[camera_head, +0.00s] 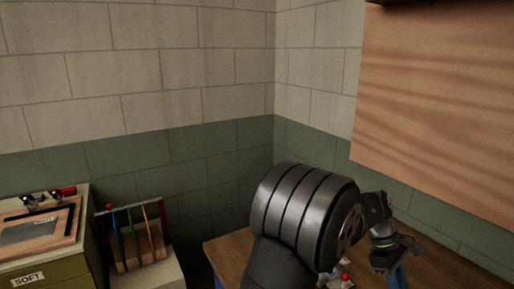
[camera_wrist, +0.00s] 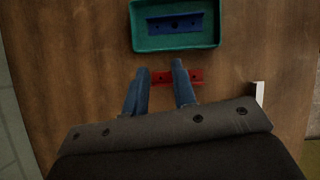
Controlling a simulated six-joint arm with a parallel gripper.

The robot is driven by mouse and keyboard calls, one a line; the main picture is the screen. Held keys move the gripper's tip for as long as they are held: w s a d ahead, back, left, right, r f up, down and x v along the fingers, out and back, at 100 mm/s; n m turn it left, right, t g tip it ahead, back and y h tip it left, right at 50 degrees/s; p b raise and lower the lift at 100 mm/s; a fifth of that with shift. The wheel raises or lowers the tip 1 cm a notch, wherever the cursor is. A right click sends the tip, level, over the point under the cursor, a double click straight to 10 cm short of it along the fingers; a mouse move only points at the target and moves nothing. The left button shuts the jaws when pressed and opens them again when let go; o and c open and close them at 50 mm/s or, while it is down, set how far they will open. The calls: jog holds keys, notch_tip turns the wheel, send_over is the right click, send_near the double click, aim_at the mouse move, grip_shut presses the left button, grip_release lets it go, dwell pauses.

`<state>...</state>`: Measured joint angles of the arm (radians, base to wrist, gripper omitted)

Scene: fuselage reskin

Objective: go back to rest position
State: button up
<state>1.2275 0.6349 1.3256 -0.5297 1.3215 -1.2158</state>
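My gripper (camera_wrist: 160,72) shows two blue fingers in the wrist view, spread apart with a gap between them. A red bracket with holes (camera_wrist: 193,77) lies on the wooden bench top beyond the fingertips. It shows in the gap and past the right finger, which hides part of it. I see no sign that it is held. In the head view my gripper (camera_head: 396,274) points down over the bench at the lower right, and its fingertips are cut off by the frame's bottom edge.
A green tray (camera_wrist: 138,40) holding a blue bracket (camera_wrist: 175,22) is on the bench (camera_wrist: 75,70). A white upright piece (camera_wrist: 259,93) is at the right. A wooden panel (camera_head: 440,100) hangs on the wall. A green cabinet (camera_head: 60,272) and a rack of coloured rods (camera_head: 135,240) stand left.

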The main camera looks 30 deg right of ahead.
jog(key=w+a+r+n+t+h, duration=0.1)
jog(key=w+r+n+t+h, duration=0.1)
jog(key=w+n, duration=0.2)
jog(key=w+a+r+n+t+h, duration=0.1)
jog(key=w+n+t+h, duration=0.2)
jog(key=n, duration=0.8)
jog(key=shift+w+r+t, duration=0.3)
jog(key=shift+w+r, duration=0.1)
jog(key=shift+w, duration=0.85)
jog(key=shift+n, duration=0.3)
